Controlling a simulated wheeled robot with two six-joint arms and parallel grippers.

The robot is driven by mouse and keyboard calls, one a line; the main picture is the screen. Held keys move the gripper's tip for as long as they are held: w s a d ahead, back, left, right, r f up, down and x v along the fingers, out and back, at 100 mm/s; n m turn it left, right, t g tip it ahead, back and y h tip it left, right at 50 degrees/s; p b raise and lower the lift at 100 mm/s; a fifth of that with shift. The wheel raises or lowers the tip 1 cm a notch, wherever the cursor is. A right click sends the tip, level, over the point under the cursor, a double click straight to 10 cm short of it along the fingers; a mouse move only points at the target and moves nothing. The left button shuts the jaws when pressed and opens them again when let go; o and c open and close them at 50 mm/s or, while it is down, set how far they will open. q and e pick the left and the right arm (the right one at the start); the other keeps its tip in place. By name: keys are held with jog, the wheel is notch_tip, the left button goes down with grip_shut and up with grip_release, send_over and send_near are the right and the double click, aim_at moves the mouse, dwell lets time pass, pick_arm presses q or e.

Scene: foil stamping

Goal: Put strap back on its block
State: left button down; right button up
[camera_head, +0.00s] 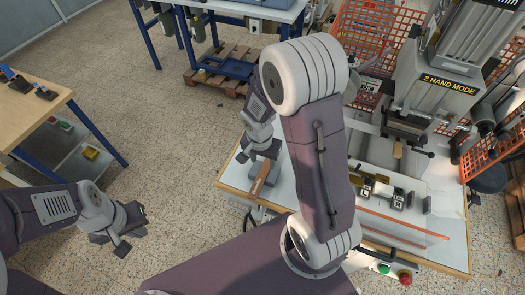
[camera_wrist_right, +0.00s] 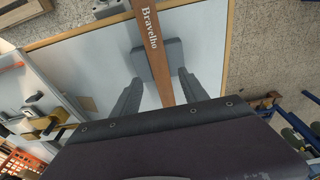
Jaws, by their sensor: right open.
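The strap is a brown leather band with the word "Bravelho" (camera_wrist_right: 152,28); in the right wrist view it runs lengthwise between my right fingers and crosses a grey block (camera_wrist_right: 177,55). Whether it rests on the block or hangs just above it, I cannot tell. In the head view the strap (camera_head: 261,181) shows at the left end of the white worktable, below my right gripper (camera_head: 264,156). My right gripper is open, one finger on each side of the strap. My left gripper (camera_head: 130,231) is open and empty over the floor, away from the worktable.
The white worktable (camera_head: 236,176) has wooden edges. A press marked "2 HAND MODE" (camera_head: 450,85) stands at its back right. Small blocks marked L and R (camera_head: 397,200) stand on the table. Orange mesh guards (camera_head: 373,35) flank the press. A wooden table (camera_head: 32,112) stands at left.

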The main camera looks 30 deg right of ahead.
notch_tip(320, 180, up, 6)
jog(key=s+a+n+y, duration=0.1)
jog(key=s+a+n, duration=0.3)
jog(key=s+n, duration=0.4)
jog(key=shift+f+n, duration=0.35)
jog(key=shift+n, duration=0.45)
jog(key=shift+a, duration=0.1)
